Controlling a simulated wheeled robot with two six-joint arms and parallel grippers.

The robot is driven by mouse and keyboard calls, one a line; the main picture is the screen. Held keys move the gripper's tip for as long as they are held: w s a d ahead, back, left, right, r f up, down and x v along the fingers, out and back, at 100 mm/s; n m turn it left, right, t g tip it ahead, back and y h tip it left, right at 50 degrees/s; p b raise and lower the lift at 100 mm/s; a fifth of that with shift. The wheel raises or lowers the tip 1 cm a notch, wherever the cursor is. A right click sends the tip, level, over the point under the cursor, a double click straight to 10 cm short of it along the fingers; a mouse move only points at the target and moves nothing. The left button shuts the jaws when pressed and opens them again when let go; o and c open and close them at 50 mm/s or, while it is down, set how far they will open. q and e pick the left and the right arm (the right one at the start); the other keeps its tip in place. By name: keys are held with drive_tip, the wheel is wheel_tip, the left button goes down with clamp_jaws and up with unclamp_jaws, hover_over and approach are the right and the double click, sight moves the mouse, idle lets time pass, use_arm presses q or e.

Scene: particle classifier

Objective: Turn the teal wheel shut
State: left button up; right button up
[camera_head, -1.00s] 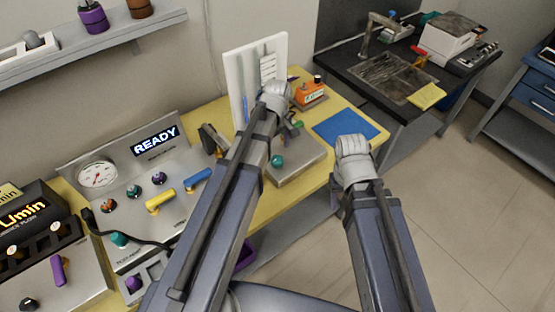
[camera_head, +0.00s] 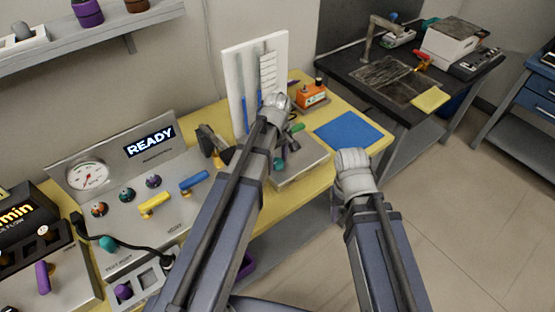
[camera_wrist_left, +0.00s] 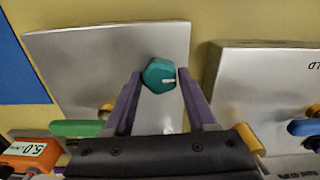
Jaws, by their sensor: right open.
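The teal wheel (camera_wrist_left: 158,76) sits on a grey metal plate (camera_wrist_left: 75,60), with a pale mark on its face pointing right. In the head view the wheel (camera_head: 279,163) is mostly hidden by my left arm. My left gripper (camera_wrist_left: 160,73) has its two purple fingers on either side of the wheel. A narrow gap shows at the left finger; the right fingertip is very close to the wheel, and I cannot tell whether it touches. My right gripper (camera_head: 338,206) hangs in front of the table edge, mostly hidden behind its wrist, away from the wheel.
A green handle (camera_wrist_left: 78,128) and an orange box (camera_wrist_left: 28,152) are near the plate. A blue mat (camera_head: 347,130) lies to its right in the head view. A white stand (camera_head: 234,90) rises behind. The READY panel (camera_head: 115,215) stands to the left.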

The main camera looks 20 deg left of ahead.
use_arm(q)
clamp_jaws()
drive_tip(key=shift+m, duration=0.3)
drive_tip(key=m, duration=0.3)
drive_tip(key=shift+m, duration=0.4)
drive_tip(key=m, duration=0.4)
drive_tip(key=shift+m, duration=0.3)
drive_tip(key=m, duration=0.4)
drive_tip(key=shift+m, duration=2.5)
